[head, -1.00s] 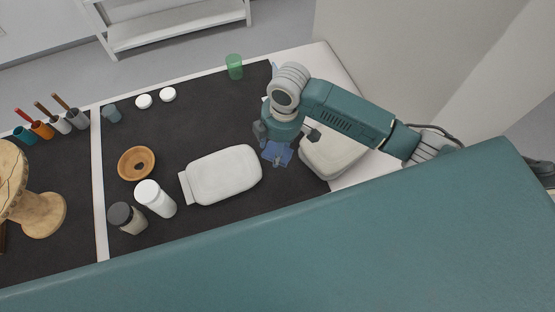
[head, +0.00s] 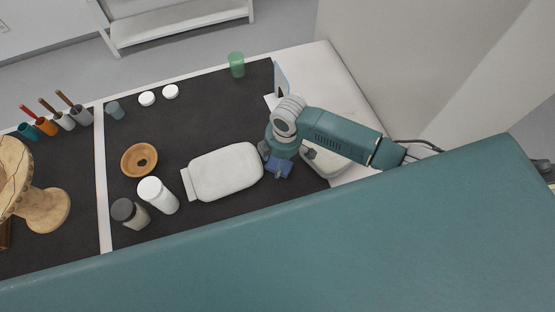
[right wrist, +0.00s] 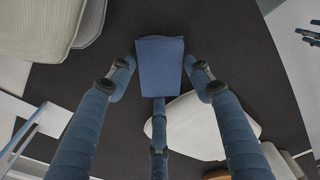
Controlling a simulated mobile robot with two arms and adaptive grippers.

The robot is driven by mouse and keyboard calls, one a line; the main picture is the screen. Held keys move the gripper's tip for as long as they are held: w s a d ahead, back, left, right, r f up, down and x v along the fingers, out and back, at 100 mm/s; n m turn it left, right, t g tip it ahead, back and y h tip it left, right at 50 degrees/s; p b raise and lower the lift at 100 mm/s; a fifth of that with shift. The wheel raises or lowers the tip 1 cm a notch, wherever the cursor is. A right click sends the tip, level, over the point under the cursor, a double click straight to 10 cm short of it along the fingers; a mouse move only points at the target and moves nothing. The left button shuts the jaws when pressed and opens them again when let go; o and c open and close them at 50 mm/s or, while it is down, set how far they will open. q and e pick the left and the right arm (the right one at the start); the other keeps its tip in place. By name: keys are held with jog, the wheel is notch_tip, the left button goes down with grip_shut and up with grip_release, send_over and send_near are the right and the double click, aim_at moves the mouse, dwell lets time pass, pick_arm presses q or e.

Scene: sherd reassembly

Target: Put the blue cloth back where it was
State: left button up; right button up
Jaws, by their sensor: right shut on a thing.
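The blue cloth (head: 279,168) is small and folded flat, at the right part of the dark mat in the head view. My right gripper (head: 276,158) is shut on it. In the right wrist view the cloth (right wrist: 160,66) shows as a blue rectangle at the fingertips of the right gripper (right wrist: 160,72), above the dark mat. Whether the cloth touches the mat I cannot tell. My left gripper cannot be made out in these views.
A white padded cushion (head: 225,172) lies left of the gripper; another pale block (head: 327,160) lies right, partly behind my arm. A green cup (head: 236,64) and a standing blue panel (head: 282,78) are at the back. A wooden bowl (head: 130,149) and jars (head: 158,196) stand left.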

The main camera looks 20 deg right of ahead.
jog(key=o, duration=1.1)
jog(key=shift+f, duration=0.1)
notch_tip(320, 180, up, 12)
jog(key=d+b, duration=0.1)
jog(key=shift+s, duration=0.35)
